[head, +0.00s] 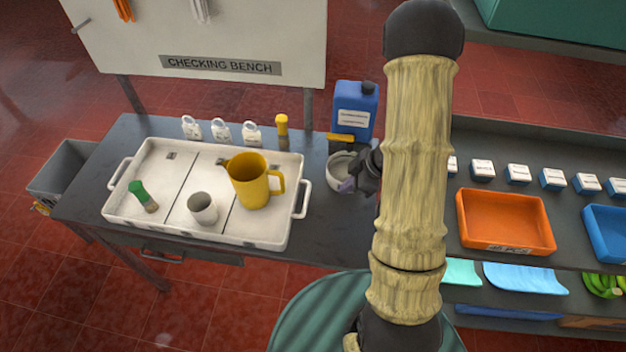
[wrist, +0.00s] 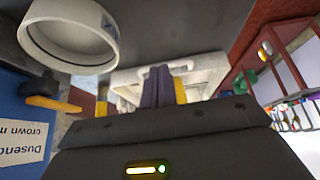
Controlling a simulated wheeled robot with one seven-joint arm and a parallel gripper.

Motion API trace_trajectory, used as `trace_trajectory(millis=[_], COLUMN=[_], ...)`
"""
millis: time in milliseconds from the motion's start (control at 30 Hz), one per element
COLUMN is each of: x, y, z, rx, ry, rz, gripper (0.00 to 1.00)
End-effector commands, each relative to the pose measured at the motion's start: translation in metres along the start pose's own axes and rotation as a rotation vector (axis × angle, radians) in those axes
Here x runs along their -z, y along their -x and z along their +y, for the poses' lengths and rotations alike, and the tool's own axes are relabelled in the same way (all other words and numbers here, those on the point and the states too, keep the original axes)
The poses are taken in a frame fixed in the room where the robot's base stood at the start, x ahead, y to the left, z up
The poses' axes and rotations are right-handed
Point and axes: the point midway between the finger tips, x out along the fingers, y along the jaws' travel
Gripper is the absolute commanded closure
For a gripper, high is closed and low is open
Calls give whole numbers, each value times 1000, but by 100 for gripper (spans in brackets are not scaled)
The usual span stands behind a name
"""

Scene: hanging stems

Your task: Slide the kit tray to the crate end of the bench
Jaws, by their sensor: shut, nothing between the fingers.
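The white kit tray (head: 225,232) lies on the dark bench (head: 130,135), with a handle at each end. In it are a green-handled brush (head: 142,196), a grey cup (head: 202,208) and a yellow jug (head: 249,181). A grey crate (head: 62,170) stands beyond the bench's left end. My gripper (head: 348,185) is shut and empty over the bench's right part, apart from the tray's right handle (head: 301,199). In the wrist view my fingers (wrist: 165,88) point towards the tray (wrist: 205,68) and partly cover its near handle.
A white round bowl (head: 338,166) stands close to my gripper; it shows in the wrist view (wrist: 110,48) too. A blue jerrycan (head: 354,108) is behind it. Several white tags (head: 221,132) and a yellow-topped bottle (head: 282,126) line the back. Bare bench lies left of the tray.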

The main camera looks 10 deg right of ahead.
Motion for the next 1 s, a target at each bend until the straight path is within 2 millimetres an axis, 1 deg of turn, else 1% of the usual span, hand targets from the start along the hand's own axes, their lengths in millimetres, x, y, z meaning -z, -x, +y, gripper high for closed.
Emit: trace_trajectory(millis=[33,100,333,467,567,667,1000], x=[-1,-4,-7,-7,-6,-5,-5], y=[3,3,4,-1,-10,-24,-84], z=[-2,-4,-2,-3,-3,-4,-5], rx=[16,22,15,16,18,20,21], ry=[3,3,-3,-2,1,0,1], rz=[3,7,6,5,5,5,5], gripper=[100,100,100,100,100,100,100])
